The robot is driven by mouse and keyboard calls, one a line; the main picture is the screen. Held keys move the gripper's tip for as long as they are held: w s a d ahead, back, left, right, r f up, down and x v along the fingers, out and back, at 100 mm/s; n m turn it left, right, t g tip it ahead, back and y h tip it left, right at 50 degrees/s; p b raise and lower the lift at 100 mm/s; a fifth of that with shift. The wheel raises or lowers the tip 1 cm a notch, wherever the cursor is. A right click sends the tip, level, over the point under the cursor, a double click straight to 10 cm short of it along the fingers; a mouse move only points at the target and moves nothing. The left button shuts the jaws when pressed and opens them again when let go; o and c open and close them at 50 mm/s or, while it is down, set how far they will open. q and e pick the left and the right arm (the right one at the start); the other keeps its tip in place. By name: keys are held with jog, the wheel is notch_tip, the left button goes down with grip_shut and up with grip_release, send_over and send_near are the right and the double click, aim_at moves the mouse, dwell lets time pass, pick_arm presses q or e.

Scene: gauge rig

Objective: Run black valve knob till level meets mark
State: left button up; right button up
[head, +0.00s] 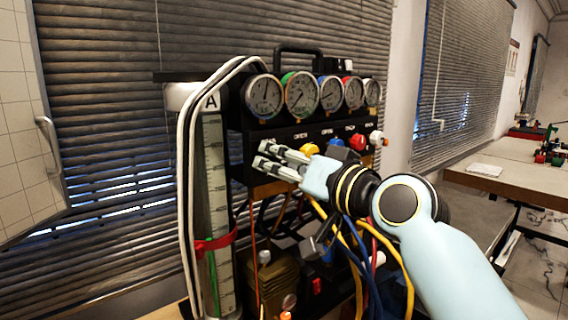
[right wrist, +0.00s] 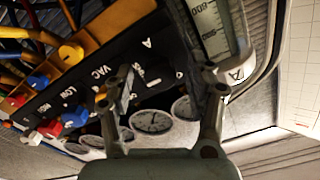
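My right gripper (head: 264,156) is in front of the left end of the black valve panel, with its fingers pointing left. The right wrist view shows its fingers (right wrist: 168,82) spread apart. A dark shape with a white stroke (right wrist: 140,76), apparently the black valve knob, lies between them near the letter A; contact is not visible. In the head view my fingers seem to hide this knob. The clear column marked A (head: 216,175) stands upright to the left, with a scale. A red band (head: 216,244) crosses it low down; I cannot make out the liquid level. My left gripper is out of view.
Several round gauges (head: 302,93) line the panel's top. Yellow (head: 308,149), red (head: 357,142) and white (head: 377,138) knobs sit right of my fingers. White hoses (head: 184,180) loop beside the column. Coloured hoses hang below. A table (head: 520,172) stands far right.

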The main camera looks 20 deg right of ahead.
jog(key=shift+s+d, duration=0.1)
jog(key=shift+s, duration=0.2)
jog(key=v, duration=1.1)
jog(key=shift+s, duration=0.2)
dwell(0.3)
